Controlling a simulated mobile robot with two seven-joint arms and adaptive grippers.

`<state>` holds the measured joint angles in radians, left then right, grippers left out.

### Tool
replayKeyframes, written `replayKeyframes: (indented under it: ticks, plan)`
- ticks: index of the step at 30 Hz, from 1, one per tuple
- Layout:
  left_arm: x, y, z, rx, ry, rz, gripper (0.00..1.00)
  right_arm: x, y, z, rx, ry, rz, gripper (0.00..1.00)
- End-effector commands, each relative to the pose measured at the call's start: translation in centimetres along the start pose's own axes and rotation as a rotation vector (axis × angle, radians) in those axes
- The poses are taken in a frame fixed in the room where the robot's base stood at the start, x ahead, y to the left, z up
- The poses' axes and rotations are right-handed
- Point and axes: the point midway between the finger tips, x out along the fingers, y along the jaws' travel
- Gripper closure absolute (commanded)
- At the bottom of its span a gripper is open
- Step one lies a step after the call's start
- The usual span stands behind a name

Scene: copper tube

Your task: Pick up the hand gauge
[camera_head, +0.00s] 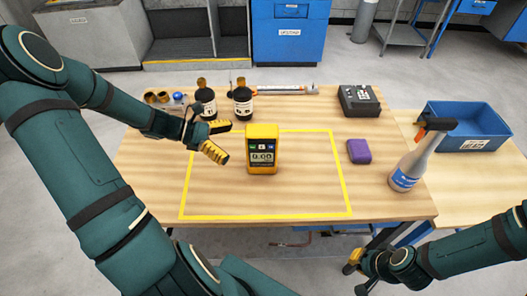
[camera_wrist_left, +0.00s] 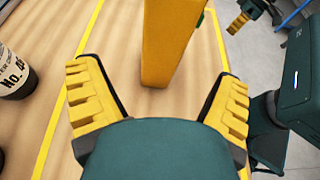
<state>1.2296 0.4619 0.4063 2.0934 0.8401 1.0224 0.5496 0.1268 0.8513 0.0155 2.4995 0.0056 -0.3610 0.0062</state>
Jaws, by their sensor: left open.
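The hand gauge (camera_head: 262,150) is a yellow handheld device with a dark face and a screen showing 0.00. It stands upright inside the yellow taped outline on the wooden table. My left gripper (camera_head: 222,141), with yellow ridged fingers, is open just left of the gauge, pointing toward it. In the left wrist view the gauge's yellow side (camera_wrist_left: 170,45) shows ahead, between and beyond the open fingers (camera_wrist_left: 158,95), with nothing between them. My right gripper (camera_head: 354,262) is low at the right, in front of the table edge; its finger opening is too small to tell.
Two dark bottles (camera_head: 242,102) stand behind the left gripper, near copper fittings (camera_head: 157,97) and a long tube (camera_head: 285,89). A purple block (camera_head: 359,151), a spray bottle (camera_head: 411,165), a black device (camera_head: 359,100) and a blue bin (camera_head: 468,127) are to the right. The outline's front area is clear.

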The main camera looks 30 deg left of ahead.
Motion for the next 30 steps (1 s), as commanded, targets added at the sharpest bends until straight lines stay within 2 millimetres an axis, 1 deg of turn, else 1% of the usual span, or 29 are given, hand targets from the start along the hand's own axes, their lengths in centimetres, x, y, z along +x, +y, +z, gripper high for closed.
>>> replayKeyframes:
  ticks: [1, 3, 11, 15, 19, 23, 29, 30]
  plan:
    - [0.9, -0.1, -0.1, 0.000, -0.003, -0.004, 0.08, 0.2, 0.1, 0.1, 0.000, -0.001, 0.000, 1.00]
    - [1.8, -0.1, -0.1, 0.001, -0.002, -0.003, 0.08, 0.3, 0.1, 0.1, -0.001, -0.003, 0.000, 1.00]
    - [3.5, -0.2, 0.1, 0.001, -0.001, -0.003, 0.08, 0.6, 0.2, 0.3, -0.001, -0.005, -0.001, 1.00]
    - [5.6, -0.4, 0.3, 0.001, -0.001, -0.004, 0.08, 1.1, 0.4, 0.5, -0.003, -0.009, -0.001, 1.00]
    - [7.2, -0.4, 0.4, 0.001, -0.001, -0.003, 0.08, 1.4, 0.5, 0.6, -0.003, -0.013, -0.001, 1.00]
    - [7.8, -0.4, 0.5, 0.001, 0.000, -0.002, 0.08, 1.4, 0.6, 0.7, -0.004, -0.014, -0.001, 1.00]
    - [7.8, -0.4, 0.5, 0.002, 0.001, -0.001, 0.08, 1.4, 0.5, 0.7, -0.004, -0.014, -0.001, 1.00]
    - [7.8, -0.4, 0.5, 0.002, 0.001, -0.001, 0.21, 1.4, 0.5, 0.7, -0.004, -0.014, -0.001, 1.00]
